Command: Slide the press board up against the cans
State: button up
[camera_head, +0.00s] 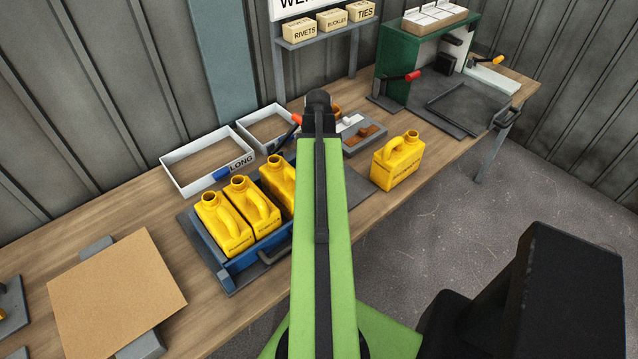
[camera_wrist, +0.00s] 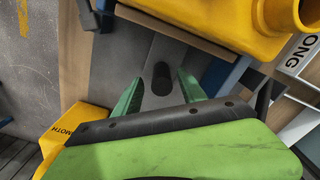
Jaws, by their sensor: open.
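Three yellow jerry cans (camera_head: 253,207) stand side by side in a blue crate (camera_head: 262,244). In the wrist view a yellow can (camera_wrist: 235,22) fills the top. Beside it is a narrow tan board edge (camera_wrist: 175,22), probably the press board, with a grey plate (camera_wrist: 150,48) next to it. My gripper (camera_wrist: 158,92) is open; its green fingers stand either side of a dark upright knob (camera_wrist: 162,77), and I cannot tell whether they touch it. In the head view my green arm hides the gripper and the crate's right end.
Another yellow can (camera_head: 398,162) stands on the bench right of my arm. A white tray marked LONG (camera_head: 180,182) lies behind the crate. A square tan panel (camera_head: 115,295) lies at the left. A green press-like stand (camera_head: 395,70) and a red-handled clamp (camera_head: 400,78) are at the far right.

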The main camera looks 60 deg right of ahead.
notch_tip(320, 180, down, 3)
jog(key=shift+f+b, duration=0.1)
jog(key=shift+b, duration=0.75)
grip_shut()
